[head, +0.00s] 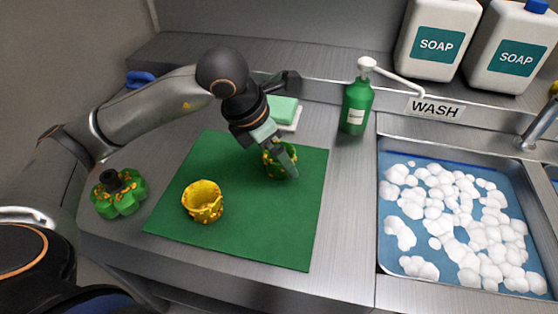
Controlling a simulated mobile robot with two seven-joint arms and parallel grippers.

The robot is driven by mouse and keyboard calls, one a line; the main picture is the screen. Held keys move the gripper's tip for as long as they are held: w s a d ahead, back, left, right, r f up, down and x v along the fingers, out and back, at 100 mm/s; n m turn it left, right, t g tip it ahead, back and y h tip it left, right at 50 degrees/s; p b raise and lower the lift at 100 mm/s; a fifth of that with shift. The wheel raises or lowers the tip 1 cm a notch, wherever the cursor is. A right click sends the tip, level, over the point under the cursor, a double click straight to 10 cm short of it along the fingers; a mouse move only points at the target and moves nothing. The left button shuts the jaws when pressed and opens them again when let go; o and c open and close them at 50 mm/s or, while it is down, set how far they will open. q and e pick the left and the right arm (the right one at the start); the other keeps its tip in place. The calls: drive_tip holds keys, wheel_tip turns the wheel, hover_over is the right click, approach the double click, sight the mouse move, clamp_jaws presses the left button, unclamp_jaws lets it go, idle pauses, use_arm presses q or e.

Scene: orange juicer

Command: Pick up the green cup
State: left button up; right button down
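The green cup (273,168) has yellow-orange stains and stands on the green mat (262,233), near its upper right part. My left gripper (283,160) reaches down onto the cup from above, and a grey finger covers part of it. The other finger is hard to make out, so I cannot tell whether the gripper is open or closed on the cup. The cup appears upright and on the mat. My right gripper is not in view.
A yellow cup (202,204) stands left of the green one on the mat. A green lobed object (119,197) sits left of the mat. A green soap pump bottle (356,105) and a sponge on a dish (284,110) stand behind. A foam-filled sink (460,165) lies right.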

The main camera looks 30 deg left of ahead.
use_arm(q)
drive_tip(key=shift+x, duration=0.75)
drive_tip(key=shift+c, duration=0.4)
drive_tip(key=c, duration=1.2)
